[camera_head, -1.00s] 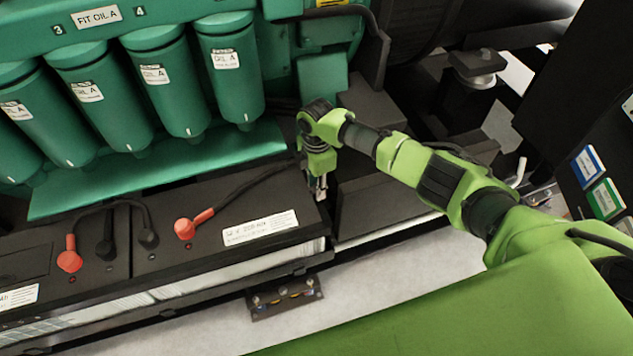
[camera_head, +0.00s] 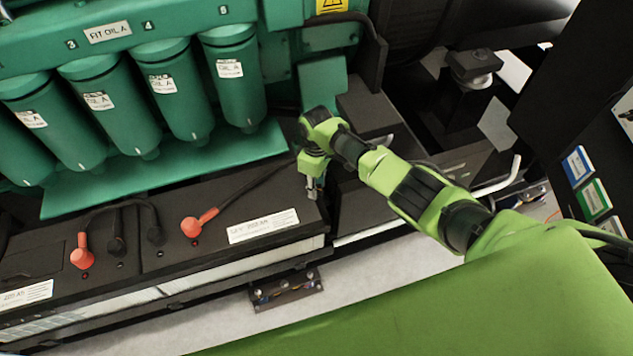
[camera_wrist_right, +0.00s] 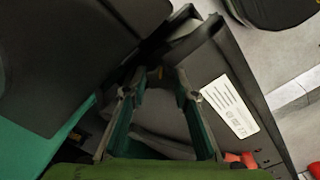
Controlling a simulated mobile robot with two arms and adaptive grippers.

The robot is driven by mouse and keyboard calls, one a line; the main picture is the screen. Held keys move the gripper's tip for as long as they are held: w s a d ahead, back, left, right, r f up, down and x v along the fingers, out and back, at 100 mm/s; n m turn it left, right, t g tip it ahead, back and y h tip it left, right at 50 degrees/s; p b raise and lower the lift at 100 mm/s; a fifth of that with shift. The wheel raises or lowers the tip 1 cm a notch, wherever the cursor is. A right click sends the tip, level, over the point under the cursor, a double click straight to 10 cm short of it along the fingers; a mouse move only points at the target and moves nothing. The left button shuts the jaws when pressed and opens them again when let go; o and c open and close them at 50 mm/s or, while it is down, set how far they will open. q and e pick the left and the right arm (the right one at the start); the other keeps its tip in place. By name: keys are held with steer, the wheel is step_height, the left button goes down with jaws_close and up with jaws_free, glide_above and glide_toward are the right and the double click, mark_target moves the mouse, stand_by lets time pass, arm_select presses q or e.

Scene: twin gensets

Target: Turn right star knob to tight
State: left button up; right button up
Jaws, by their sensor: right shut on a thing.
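My right gripper (camera_head: 314,192) points down at the right end of the black battery box in the head view. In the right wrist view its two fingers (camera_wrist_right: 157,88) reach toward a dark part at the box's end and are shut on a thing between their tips. That thing sits where the right star knob would be, but its star shape is too dark and covered to make out. Its turn position cannot be read. My left gripper is not in view.
The battery box (camera_head: 170,275) has red terminal caps (camera_head: 192,227) and cables on top. Green oil filters (camera_head: 237,85) hang behind it. A small floor bracket (camera_head: 287,291) lies in front. A dark step block (camera_head: 365,208) stands close right of the gripper.

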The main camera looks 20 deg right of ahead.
steer(key=m+p, duration=0.1)
steer(key=m, duration=0.3)
steer(key=shift+a+r+m, duration=0.1)
steer(key=shift+m, duration=0.2)
steer(key=shift+m+p, duration=0.75)
steer(key=shift+m, duration=1.25)
steer(key=o, duration=1.1)
step_height(320, 180, up, 12)
